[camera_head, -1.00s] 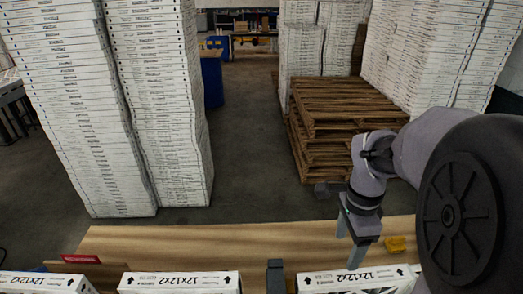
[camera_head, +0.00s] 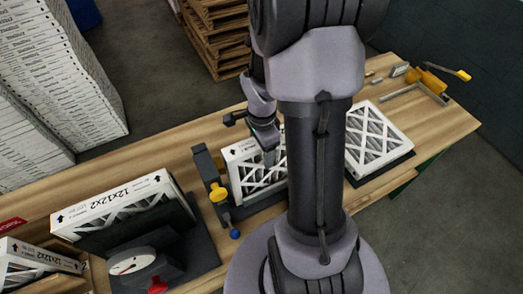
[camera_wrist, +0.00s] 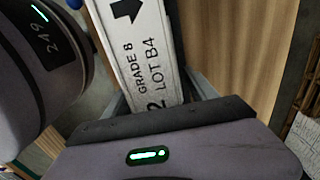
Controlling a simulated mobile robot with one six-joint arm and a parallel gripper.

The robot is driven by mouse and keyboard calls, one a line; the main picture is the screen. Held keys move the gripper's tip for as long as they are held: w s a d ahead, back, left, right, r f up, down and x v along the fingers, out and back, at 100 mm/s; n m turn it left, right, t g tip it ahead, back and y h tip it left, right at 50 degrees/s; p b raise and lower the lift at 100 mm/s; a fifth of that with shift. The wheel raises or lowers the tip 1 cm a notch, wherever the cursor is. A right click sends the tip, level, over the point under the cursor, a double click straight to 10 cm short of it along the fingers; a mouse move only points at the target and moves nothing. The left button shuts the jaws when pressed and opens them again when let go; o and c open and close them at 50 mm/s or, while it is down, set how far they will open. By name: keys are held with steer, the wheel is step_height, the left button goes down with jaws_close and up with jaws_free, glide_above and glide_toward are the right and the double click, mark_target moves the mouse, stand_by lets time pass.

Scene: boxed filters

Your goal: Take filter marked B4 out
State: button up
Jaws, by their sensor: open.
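A white boxed filter printed "GRADE 8 LOT B4" (camera_wrist: 148,55) fills the middle of the wrist view, with a black arrow at its top. My gripper (camera_wrist: 160,95) is open, with a finger on either side of this filter's printed edge; I cannot tell whether they touch it. In the head view a white filter with a lattice face (camera_head: 243,155) stands upright in a dark fixture (camera_head: 207,170) on the bench. My gripper (camera_head: 267,145) is over this filter's top edge, partly hidden. My arm column hides the filter's right part.
On the wooden bench (camera_head: 150,150), a 12x12x2 filter (camera_head: 118,205) stands at left behind a dial gauge (camera_head: 130,262). Another filter (camera_head: 25,262) sits in a wooden box at far left. A lattice filter (camera_head: 372,140) lies at right, near a yellow-handled clamp (camera_head: 428,82).

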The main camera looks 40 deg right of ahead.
jaws_close()
stand_by(0.3)
steer(key=shift+a, duration=0.15)
steer(key=shift+a, duration=0.15)
steer(key=shift+f+b, duration=0.1)
steer(key=shift+b, duration=0.35)
